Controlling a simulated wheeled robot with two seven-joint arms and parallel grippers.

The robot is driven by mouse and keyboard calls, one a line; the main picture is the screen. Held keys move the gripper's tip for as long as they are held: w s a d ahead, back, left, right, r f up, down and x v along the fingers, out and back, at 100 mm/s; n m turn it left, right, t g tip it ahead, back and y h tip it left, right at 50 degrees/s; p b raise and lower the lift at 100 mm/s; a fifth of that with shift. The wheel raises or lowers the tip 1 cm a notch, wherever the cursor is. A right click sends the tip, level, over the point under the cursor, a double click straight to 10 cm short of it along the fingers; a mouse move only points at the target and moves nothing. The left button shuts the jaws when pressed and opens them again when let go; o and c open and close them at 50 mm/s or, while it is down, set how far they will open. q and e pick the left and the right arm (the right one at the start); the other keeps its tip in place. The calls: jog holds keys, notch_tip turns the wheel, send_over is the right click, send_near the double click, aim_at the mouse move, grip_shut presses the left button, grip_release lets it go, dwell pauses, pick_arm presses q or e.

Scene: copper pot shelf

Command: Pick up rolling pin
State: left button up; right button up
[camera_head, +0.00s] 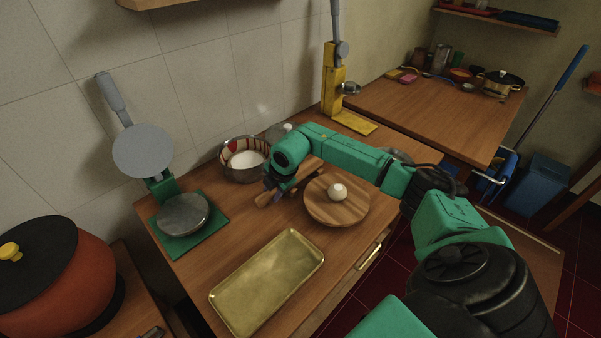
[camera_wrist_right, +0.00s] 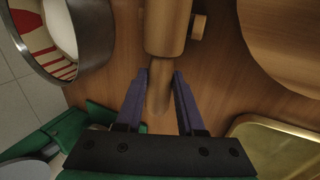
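The wooden rolling pin (camera_head: 309,167) lies on the wooden counter, partly hidden behind my right gripper in the head view. Its near handle (camera_head: 263,199) sticks out to the left of the gripper. In the right wrist view the pin's thick body (camera_wrist_right: 166,28) is at the top and its handle (camera_wrist_right: 160,92) points down between my fingers. My right gripper (camera_wrist_right: 162,78) is open, with one purple finger on each side of the handle and small gaps visible. I cannot tell how far its tips are above the counter. My left gripper is in neither view.
A round board (camera_head: 323,212) with a white dough ball (camera_head: 338,192) is right of the pin. A bowl of white contents (camera_head: 243,173) stands behind left. A brass tray (camera_head: 268,280) lies in front; a press (camera_head: 183,214) on a green base stands left.

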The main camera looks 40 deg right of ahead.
grip_shut()
